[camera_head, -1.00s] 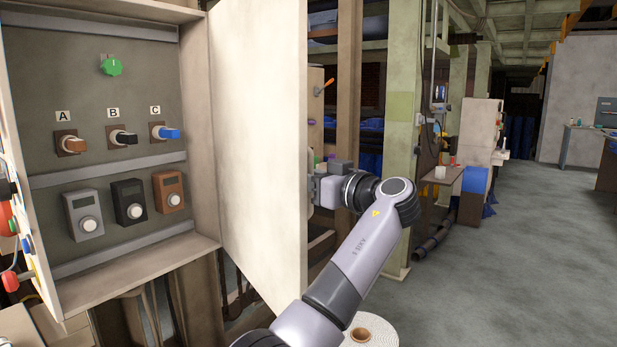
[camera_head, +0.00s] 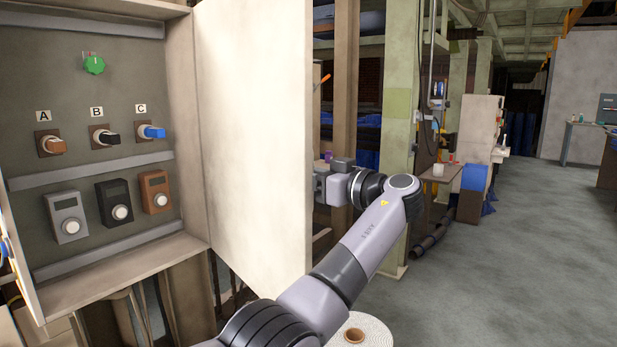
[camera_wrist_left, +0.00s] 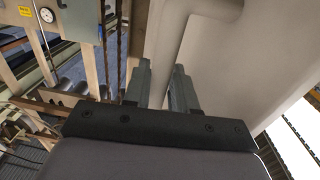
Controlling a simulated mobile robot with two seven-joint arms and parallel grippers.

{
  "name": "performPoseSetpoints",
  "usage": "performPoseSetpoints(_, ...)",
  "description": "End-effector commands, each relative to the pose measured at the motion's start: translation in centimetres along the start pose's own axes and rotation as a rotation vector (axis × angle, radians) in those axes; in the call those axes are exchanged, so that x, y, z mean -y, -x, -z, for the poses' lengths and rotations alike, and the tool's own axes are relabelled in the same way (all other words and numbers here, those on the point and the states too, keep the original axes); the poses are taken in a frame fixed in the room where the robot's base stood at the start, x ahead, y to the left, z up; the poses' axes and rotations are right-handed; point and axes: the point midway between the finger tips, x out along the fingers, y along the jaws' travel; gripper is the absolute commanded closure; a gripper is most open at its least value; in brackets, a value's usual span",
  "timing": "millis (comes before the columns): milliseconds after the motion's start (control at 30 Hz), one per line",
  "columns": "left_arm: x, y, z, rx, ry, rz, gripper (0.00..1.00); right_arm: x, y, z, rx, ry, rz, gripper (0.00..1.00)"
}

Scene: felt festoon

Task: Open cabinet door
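The cabinet door (camera_head: 252,140) is a tall beige panel standing well open at the right side of the cabinet (camera_head: 90,160). My left gripper (camera_head: 322,187) is at the door's outer side, beside its free edge. The fingertips are hidden behind the panel in the head view. In the left wrist view, the two dark fingers (camera_wrist_left: 164,85) stand a small distance apart with a pale door handle (camera_wrist_left: 178,45) between them. They look closed on it, though the contact is partly hidden. My right gripper is not in view.
A paper roll (camera_head: 358,332) stands below my arm. Posts and shelving are behind the door. The floor (camera_head: 480,300) at right is clear.

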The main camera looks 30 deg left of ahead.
Motion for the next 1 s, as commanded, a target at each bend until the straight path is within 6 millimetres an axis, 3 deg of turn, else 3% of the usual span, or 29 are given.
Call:
performPoseSetpoints(33,0.0,0.0,-0.1,0.002,-0.003,0.002,0.71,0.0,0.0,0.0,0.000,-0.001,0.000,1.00)
performPoseSetpoints(100,0.0,0.0,-0.1,0.002,-0.002,0.001,0.57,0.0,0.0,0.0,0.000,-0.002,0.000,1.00)
performPoseSetpoints(433,0.0,0.4,-0.1,0.001,-0.001,-0.001,0.57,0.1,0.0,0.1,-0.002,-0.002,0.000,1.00)
performPoseSetpoints(800,0.0,5.9,-0.1,0.002,-0.002,-0.001,0.57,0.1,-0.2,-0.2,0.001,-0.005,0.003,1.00)
performPoseSetpoints(1000,0.0,7.1,-0.1,0.002,-0.002,0.001,0.57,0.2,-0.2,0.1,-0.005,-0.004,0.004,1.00)
